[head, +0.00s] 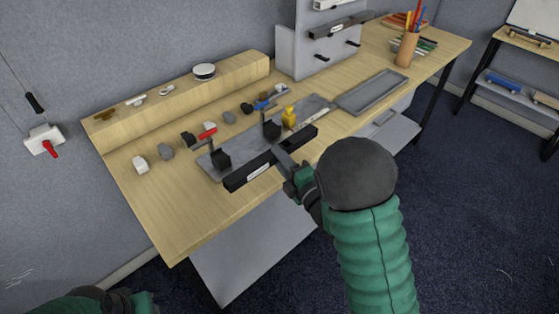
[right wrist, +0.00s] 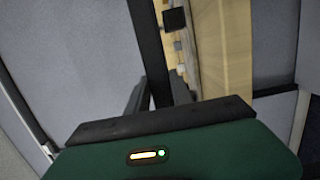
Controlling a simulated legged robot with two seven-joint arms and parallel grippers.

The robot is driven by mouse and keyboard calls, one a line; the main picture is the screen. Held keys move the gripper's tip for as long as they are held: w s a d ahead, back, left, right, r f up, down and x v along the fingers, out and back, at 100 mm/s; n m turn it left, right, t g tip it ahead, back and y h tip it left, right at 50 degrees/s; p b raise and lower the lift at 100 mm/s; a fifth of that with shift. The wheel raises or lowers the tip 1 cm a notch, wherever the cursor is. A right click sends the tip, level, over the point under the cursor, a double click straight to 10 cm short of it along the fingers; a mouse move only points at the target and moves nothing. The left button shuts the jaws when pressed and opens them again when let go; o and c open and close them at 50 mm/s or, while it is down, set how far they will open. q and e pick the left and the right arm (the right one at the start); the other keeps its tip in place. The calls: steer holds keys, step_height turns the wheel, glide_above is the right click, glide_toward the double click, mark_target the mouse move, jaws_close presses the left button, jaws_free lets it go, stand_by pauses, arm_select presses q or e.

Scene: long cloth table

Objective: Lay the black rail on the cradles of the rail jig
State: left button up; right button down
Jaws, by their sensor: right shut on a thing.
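The black rail (head: 238,182) is a long dark bar with a white label, held near its middle by my right gripper (head: 284,166). In the head view it lies along the near side of the rail jig, beside the cradles. The jig is a grey plate (head: 212,171) with two black cradles, one at left (head: 221,159) and one farther right (head: 271,130). I cannot tell the rail's exact height above the plate. The right wrist view shows a long dark bar, seemingly the rail (right wrist: 148,48), running up from between the fingers. Part of my left arm shows at bottom left; its jaws cannot be made out.
A red-handled clamp (head: 207,134), a blue-handled clamp (head: 263,105) and a yellow piece (head: 289,118) stand at the jig. Small grey and white blocks lie left of it. A grey tray (head: 370,92) lies to the right, with a pencil cup (head: 406,50) beyond. The front-left tabletop is clear.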

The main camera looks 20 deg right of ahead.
steer(key=shift+a, duration=0.1)
steer(key=shift+w+a, duration=0.1)
steer(key=shift+w, duration=0.25)
steer(key=w+a, duration=0.1)
steer(key=w, duration=0.2)
steer(key=w+a+b, duration=0.1)
steer(key=w, duration=0.3)
steer(key=w+a+b, duration=0.1)
steer(key=w, duration=0.3)
steer(key=shift+w+a, duration=0.25)
steer(key=shift+a, duration=0.05)
steer(key=shift+s+b, duration=0.1)
steer(key=shift+b, duration=0.55)
steer(key=shift+f+b, duration=0.85)
steer(key=shift+f, duration=0.1)
stand_by(0.4)
steer(key=c, duration=1.1)
jaws_free()
steer(key=shift+o, duration=0.2)
